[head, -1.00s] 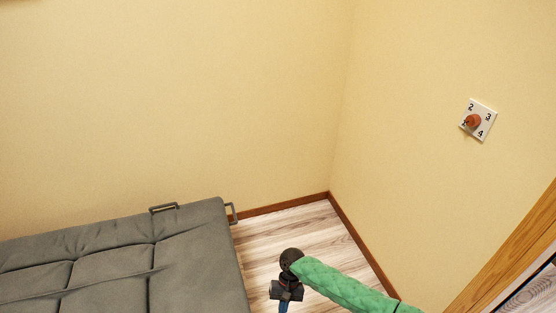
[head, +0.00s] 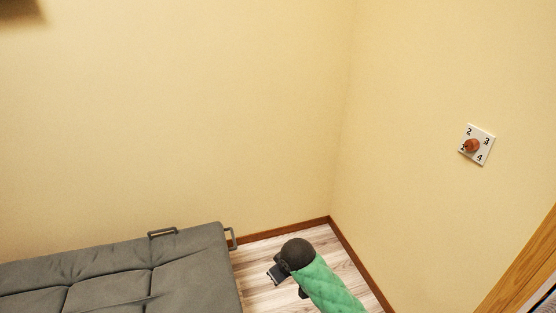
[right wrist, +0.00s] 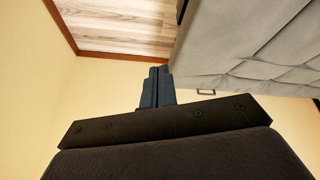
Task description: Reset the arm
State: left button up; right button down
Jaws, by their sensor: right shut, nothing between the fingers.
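My right arm comes in from the bottom of the head view in a green quilted sleeve with a dark round joint at its end. My right gripper (head: 277,273) is low over the floor, partly hidden behind that joint. In the right wrist view its fingers (right wrist: 158,72) are together with nothing between them. It is clear of the grey cushioned furniture (head: 190,270) at the left, which also shows in the right wrist view (right wrist: 245,45). My left gripper is not in view.
A white plate (head: 486,153) with an orange-brown knob (head: 471,146) and numbers is on the right wall. A patch of wooden floor (head: 320,238) is bare in the corner. A wooden trim (head: 520,262) stands at the lower right. A blurred brown thing (head: 15,10) shows at the top left.

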jog(key=s+d+m+t+h, duration=0.1)
jog(key=s+d+m, duration=0.3)
jog(key=s+d, duration=0.85)
jog(key=s+d+f+m+g, duration=0.1)
jog(key=s+f+g, duration=0.1)
jog(key=s+f, duration=0.4)
jog(key=s+d+f+m+g, duration=0.1)
jog(key=s+f, duration=0.4)
jog(key=s, duration=0.9)
jog(key=shift+s+f+g, duration=0.15)
jog(key=shift+f+g, duration=0.2)
jog(key=shift+g, duration=0.05)
jog(key=shift+d, duration=0.2)
